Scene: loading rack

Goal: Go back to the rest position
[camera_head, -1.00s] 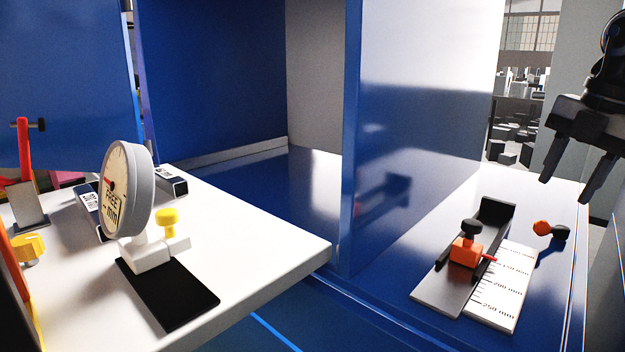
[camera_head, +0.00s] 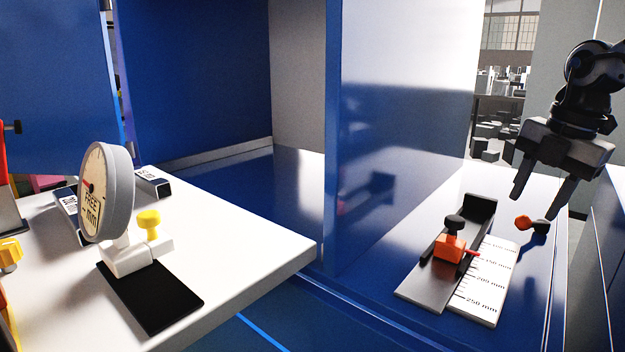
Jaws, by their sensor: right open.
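My right gripper (camera_head: 539,204) hangs at the right of the head view, its two black fingers pointing down and apart, with nothing between them. It is in front of the right blue shelf, and its fingertips appear close to a small orange-and-black knob piece (camera_head: 525,222) in the picture. I cannot tell how far above the shelf it is. My left gripper does not show.
A round dial gauge (camera_head: 108,190) on a black base stands on the white table (camera_head: 250,245) at left. A black fixture with an orange slider (camera_head: 450,246) and a white scale plate (camera_head: 485,285) lie on the right shelf. A blue partition (camera_head: 335,140) stands between.

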